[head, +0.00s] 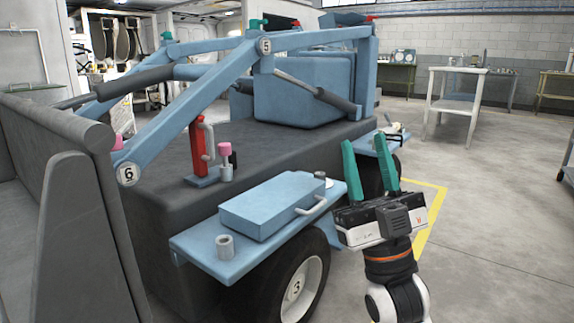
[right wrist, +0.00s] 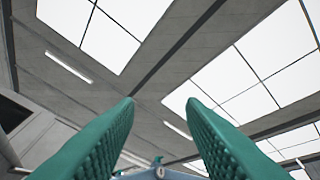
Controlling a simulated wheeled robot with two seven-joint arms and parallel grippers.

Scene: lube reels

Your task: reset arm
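My right gripper (head: 367,158) is raised in front of the vehicle's side in the head view, its two green fingers pointing up. The fingers are spread apart with nothing between them. In the right wrist view my right gripper (right wrist: 160,112) also shows as two separate green fingers against the ceiling, with blue frame at the bottom edge. My left gripper is not in the head view; a grey fragment at the far right edge is too cut off to identify.
A blue loader (head: 200,75) fills the left. Its side shelf (head: 215,262) bears a blue toolbox (head: 280,205) and a grey cup (head: 225,247). A white table (head: 455,72) is at the back right.

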